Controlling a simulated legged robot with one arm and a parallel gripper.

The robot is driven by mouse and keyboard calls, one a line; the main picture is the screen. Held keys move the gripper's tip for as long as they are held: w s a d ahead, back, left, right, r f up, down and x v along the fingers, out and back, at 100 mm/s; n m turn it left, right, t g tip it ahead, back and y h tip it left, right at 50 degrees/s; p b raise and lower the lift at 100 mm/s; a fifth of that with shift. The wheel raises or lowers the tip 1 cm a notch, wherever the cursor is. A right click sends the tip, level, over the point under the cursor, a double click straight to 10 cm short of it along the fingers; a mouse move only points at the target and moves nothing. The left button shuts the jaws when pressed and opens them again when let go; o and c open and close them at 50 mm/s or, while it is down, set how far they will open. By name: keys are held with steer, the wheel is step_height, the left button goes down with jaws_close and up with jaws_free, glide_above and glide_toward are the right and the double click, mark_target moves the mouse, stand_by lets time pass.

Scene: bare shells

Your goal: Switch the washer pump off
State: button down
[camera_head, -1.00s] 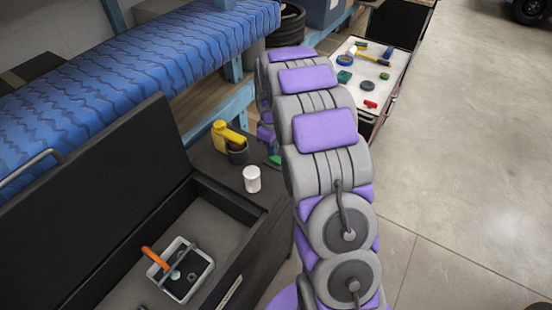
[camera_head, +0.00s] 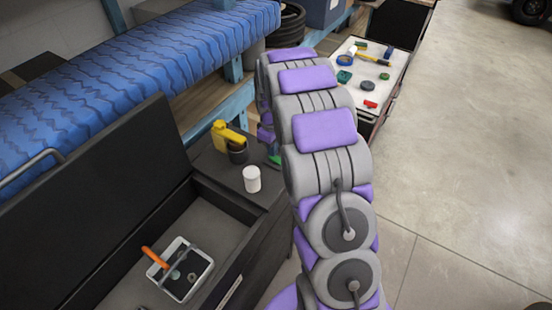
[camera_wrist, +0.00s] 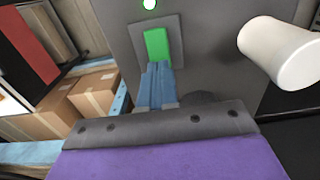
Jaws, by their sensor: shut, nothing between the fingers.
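In the wrist view a grey panel (camera_wrist: 205,60) carries a green rocker switch (camera_wrist: 156,46) on a darker grey plate. A small bright light (camera_wrist: 149,4) glows above the switch at the top edge. My gripper (camera_wrist: 158,68) is shut, with its blue fingers together and nothing between them. The fingertips overlap the lower end of the green switch in the picture; I cannot tell whether they touch it.
A white cylinder (camera_wrist: 280,52) juts in at the right of the wrist view, close to the panel. Cardboard boxes (camera_wrist: 95,92) sit at the left.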

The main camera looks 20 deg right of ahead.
steer(key=shift+f, duration=0.75)
stand_by(0.3)
steer(key=shift+r, duration=0.1)
steer(key=shift+r+p, duration=1.25)
steer(key=shift+r, duration=2.15)
